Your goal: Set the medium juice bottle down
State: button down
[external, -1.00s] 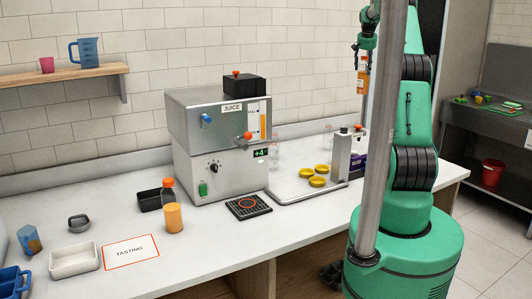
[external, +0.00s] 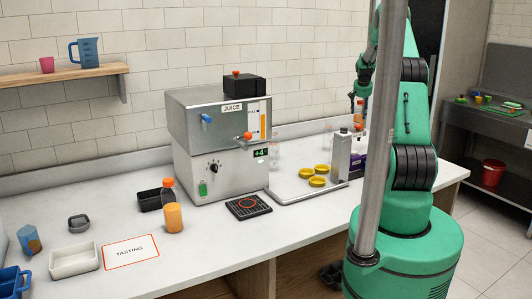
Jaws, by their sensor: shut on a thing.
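My gripper (external: 359,93) is small and far off in the external view, beside the grey pole. It is shut on an orange-filled juice bottle (external: 358,113), which I take to be the medium one.
Another orange juice bottle (external: 173,217) stands at the left, near the tasting card (external: 130,252). The juicer (external: 215,140) stands mid-counter. A metal tray (external: 285,190) holds yellow caps (external: 318,181). A purple box (external: 357,167) is close below the held bottle.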

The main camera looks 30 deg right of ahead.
aim_at(360, 119)
jog(key=shift+f+b, duration=0.4)
jog(key=shift+f, duration=2)
jog(key=shift+f+b, duration=0.45)
jog(key=shift+f, duration=2.05)
jog(key=c, duration=0.6)
grip_release()
jog(key=shift+f, duration=0.1)
jog(key=shift+c, duration=0.2)
